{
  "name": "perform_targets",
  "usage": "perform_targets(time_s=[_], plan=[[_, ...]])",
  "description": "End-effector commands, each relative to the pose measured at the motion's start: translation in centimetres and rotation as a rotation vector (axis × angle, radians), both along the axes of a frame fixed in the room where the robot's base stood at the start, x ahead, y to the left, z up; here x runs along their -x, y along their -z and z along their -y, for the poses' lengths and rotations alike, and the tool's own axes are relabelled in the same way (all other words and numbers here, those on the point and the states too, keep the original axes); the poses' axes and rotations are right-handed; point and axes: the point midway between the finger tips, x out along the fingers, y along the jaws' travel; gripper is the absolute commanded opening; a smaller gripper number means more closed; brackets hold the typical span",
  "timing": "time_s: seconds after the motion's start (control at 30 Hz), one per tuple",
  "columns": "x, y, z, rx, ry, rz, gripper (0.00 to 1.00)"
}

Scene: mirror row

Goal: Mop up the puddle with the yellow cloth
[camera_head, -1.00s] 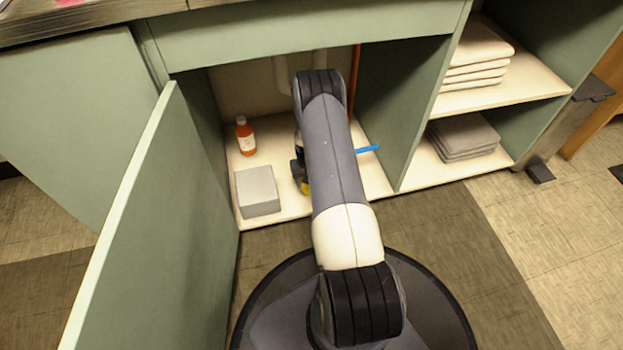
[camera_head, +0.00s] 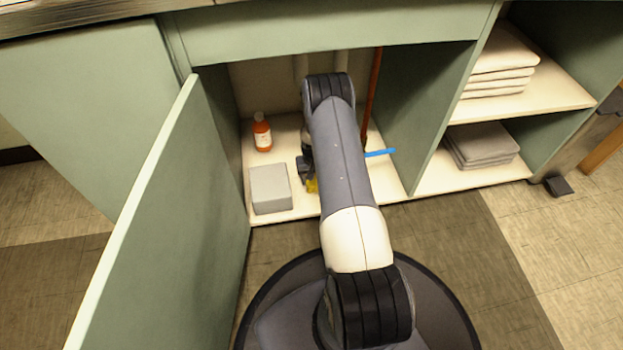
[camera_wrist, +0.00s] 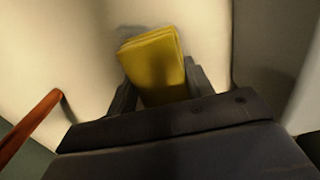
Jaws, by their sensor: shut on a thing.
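The yellow cloth (camera_wrist: 155,62) is folded into a thick pad and sits between the fingers of my gripper (camera_wrist: 160,88) in the wrist view. My gripper is shut on it. In the head view only a small yellow corner of the cloth (camera_head: 312,186) shows beside my arm, low inside the open cabinet near its pale floor. My arm hides most of the gripper there. I cannot tell whether the cloth touches the cabinet floor. The puddle cannot be made out in any view.
A grey box (camera_head: 270,189) and an orange bottle (camera_head: 262,133) stand left of my arm. A blue object (camera_head: 380,152) and a reddish pole (camera_head: 372,95) are to the right. The open cabinet door (camera_head: 165,225) bounds the left side. Folded towels (camera_head: 482,145) lie on the right shelves.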

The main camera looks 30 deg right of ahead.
Motion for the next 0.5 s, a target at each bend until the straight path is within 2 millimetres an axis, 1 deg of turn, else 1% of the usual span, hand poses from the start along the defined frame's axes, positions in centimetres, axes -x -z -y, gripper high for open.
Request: perform_targets(time_s=[0.3,0.5], plan=[[0.8,0.2,2.7,0.0,0.003,0.001,0.31],[0.9,0.2,3.2,0.0,0.001,0.0,0.31]])
